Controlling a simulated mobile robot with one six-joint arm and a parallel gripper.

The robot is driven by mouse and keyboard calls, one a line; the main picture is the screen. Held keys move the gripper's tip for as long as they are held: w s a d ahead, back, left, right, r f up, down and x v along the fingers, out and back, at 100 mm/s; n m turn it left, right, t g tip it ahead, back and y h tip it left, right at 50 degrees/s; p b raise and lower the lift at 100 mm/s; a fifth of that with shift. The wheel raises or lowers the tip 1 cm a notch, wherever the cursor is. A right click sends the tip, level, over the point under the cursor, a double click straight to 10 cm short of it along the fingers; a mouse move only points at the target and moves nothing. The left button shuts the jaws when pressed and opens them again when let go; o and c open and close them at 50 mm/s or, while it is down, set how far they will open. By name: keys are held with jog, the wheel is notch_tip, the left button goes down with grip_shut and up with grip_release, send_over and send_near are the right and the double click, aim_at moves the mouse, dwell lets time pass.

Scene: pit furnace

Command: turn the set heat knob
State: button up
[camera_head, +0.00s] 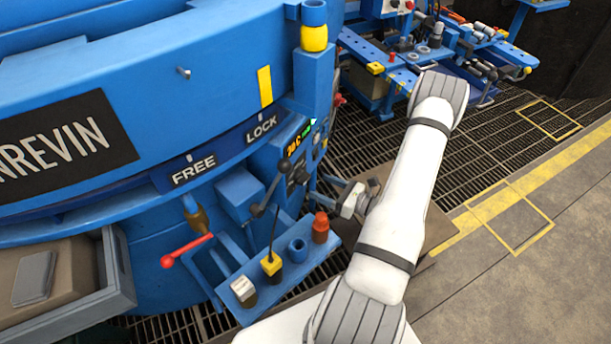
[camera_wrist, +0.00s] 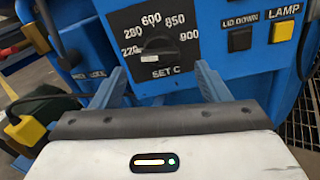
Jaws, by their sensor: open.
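The set heat knob (camera_wrist: 158,47) is a dark round knob on a black dial plate marked "SET C", with numbers from 220 to 900 around it. It faces me in the wrist view, on the blue control panel. My gripper (camera_wrist: 162,80) is open and empty, its two blue fingers spread to the left and right below the knob. The fingers look apart from the knob; the remaining gap is hard to judge. In the head view my gripper (camera_head: 330,190) is beside the furnace panel, and I cannot clearly make out the knob there.
A black ball-ended lever (camera_head: 270,190) stands close left of the panel. The "LID DOWN" button (camera_wrist: 240,38) and yellow "LAMP" button (camera_wrist: 282,31) are right of the dial. A blue shelf (camera_head: 222,293) holds several small items below. A red-handled lever (camera_head: 190,250) sticks out left.

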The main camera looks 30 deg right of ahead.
aim_at(307, 180)
jog(key=x, duration=0.6)
jog(key=shift+a, duration=0.1)
jog(key=c, duration=1)
jog(key=shift+o, duration=0.2)
